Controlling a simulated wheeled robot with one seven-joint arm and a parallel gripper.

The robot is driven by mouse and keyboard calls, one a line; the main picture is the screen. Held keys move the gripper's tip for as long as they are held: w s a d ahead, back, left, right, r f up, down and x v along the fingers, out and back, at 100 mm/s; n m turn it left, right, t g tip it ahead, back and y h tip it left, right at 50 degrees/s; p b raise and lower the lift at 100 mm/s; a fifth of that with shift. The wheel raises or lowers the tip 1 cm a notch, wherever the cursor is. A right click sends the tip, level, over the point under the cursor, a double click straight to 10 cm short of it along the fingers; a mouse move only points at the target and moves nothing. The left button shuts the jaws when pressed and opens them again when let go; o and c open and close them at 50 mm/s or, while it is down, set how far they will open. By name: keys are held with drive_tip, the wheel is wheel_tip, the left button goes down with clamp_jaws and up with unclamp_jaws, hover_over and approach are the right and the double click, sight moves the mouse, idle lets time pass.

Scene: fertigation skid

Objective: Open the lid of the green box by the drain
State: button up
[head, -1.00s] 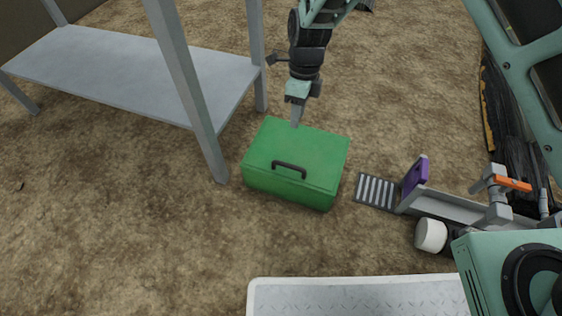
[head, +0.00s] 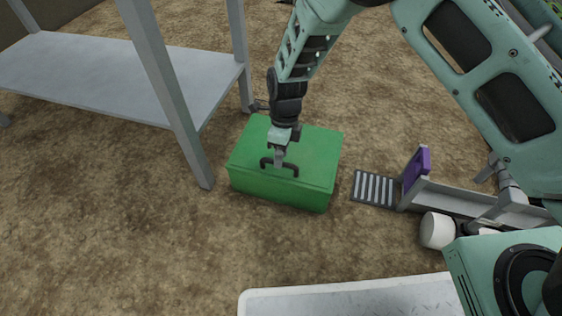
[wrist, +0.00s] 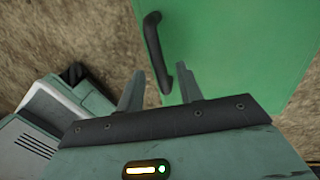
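The green box (head: 310,148) stands on the ground with its lid down, left of the drain grate (head: 374,188). A black handle (head: 292,170) is on its front top edge. My gripper (head: 279,161) is over the box lid, at the handle. In the wrist view my gripper (wrist: 160,88) has its two fingers apart, with the lower end of the handle (wrist: 157,50) reaching between them. The green lid (wrist: 230,40) fills the upper right there. I cannot tell whether a finger touches the handle.
A grey metal table (head: 110,80) stands close on the left, one leg near the box. Right of the grate are a channel with a purple plate (head: 416,171) and a white cylinder (head: 437,230). A pale tread plate (head: 350,300) is in front. Bare soil lies between.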

drive_tip(key=shift+s+f, duration=0.15)
drive_tip(key=shift+f, duration=0.45)
clamp_jaws()
drive_tip(key=shift+r, duration=0.15)
